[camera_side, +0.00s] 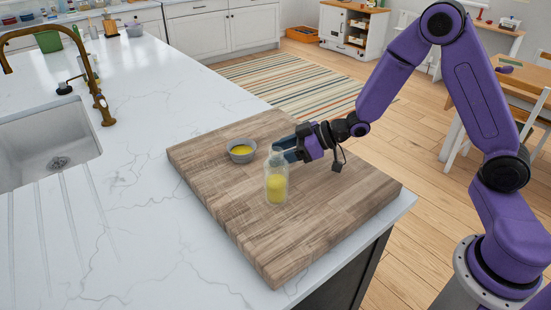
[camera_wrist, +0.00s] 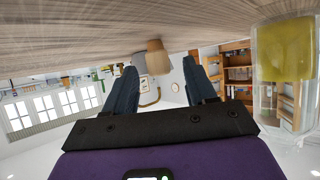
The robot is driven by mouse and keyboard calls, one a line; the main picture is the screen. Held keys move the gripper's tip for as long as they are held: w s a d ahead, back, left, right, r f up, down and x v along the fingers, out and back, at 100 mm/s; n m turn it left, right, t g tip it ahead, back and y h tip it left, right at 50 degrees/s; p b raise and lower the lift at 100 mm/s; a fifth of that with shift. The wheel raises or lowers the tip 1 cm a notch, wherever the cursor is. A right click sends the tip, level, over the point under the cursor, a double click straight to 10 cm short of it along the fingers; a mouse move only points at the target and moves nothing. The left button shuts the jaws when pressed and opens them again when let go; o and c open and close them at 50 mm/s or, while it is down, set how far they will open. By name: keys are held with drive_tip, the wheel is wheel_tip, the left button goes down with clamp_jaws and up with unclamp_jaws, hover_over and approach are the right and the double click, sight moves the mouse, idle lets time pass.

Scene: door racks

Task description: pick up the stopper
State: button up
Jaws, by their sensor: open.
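The stopper (camera_wrist: 157,58) is a small tan, cork-like piece on the wooden board, seen between my fingers in the wrist view, with a gap on both sides. I cannot make it out in the side view, where the bottle and my gripper may hide it. My gripper (camera_side: 284,151) is open and low over the board, lying nearly level. Its two dark blue fingers also show in the wrist view (camera_wrist: 160,68), with nothing held. A clear glass bottle (camera_side: 276,172) with yellow contents stands upright in front of my fingertips in the side view. The bottle is at the right in the wrist view (camera_wrist: 285,60).
The thick wooden board (camera_side: 280,245) lies on a white marble counter (camera_side: 130,190). A small grey bowl (camera_side: 233,157) with yellow contents sits left of my gripper. A sink (camera_side: 45,145) and brass tap (camera_side: 100,100) are at far left. The board's front part is clear.

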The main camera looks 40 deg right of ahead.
drive_tip(key=shift+c, duration=0.4)
clamp_jaws()
